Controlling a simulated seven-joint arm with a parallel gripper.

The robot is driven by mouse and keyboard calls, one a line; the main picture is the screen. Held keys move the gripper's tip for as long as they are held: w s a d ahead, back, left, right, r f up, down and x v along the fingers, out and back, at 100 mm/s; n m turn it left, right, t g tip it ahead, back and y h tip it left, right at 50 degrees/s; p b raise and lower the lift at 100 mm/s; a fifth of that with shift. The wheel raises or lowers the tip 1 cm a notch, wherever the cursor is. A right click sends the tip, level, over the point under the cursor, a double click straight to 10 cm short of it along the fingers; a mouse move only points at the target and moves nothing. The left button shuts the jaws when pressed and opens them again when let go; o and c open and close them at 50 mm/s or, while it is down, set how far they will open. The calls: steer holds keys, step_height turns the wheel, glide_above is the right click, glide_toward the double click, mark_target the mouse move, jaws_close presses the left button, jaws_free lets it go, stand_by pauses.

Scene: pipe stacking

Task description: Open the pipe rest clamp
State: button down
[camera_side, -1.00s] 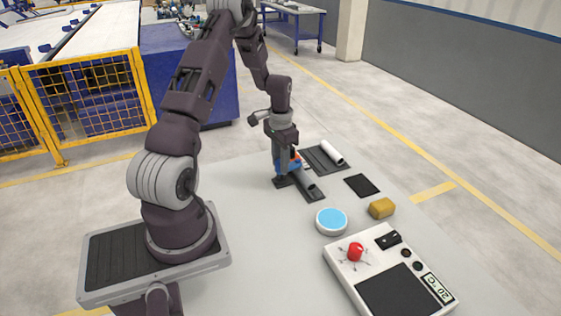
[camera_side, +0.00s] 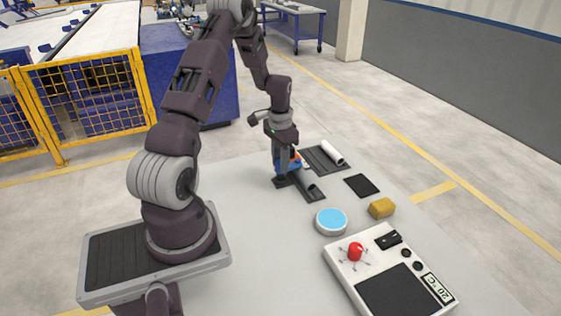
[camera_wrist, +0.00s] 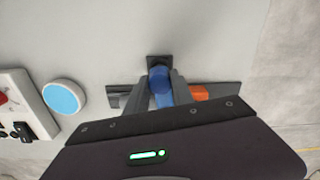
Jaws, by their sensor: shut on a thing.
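The pipe rest clamp is a blue part (camera_wrist: 159,78) with an orange piece (camera_wrist: 199,93) beside it, mounted on a dark grey rest (camera_wrist: 228,95). In the side view the dark rest (camera_side: 313,193) lies on the table under my gripper (camera_side: 283,165), which points straight down. In the wrist view my gripper (camera_wrist: 162,87) has one finger on each side of the blue part and is shut on it. The fingers and the hand hide much of the clamp, so how far it is open cannot be told.
Behind the rest lies a dark tray with a white pipe (camera_side: 332,152). To the right are a black pad (camera_side: 362,185) and a yellow block (camera_side: 381,207). A blue-topped disc (camera_side: 331,221) and a white device with a red knob (camera_side: 356,252) are nearer.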

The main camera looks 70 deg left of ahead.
steer(key=shift+n, duration=0.3)
steer(key=n, duration=0.3)
steer(key=shift+n, duration=0.4)
steer(key=n, duration=0.4)
steer(key=shift+n, duration=0.3)
steer(key=n, duration=0.4)
steer(key=shift+a+n, duration=0.1)
steer(key=shift+n, duration=2.4)
steer(key=c, duration=1.1)
jaws_free()
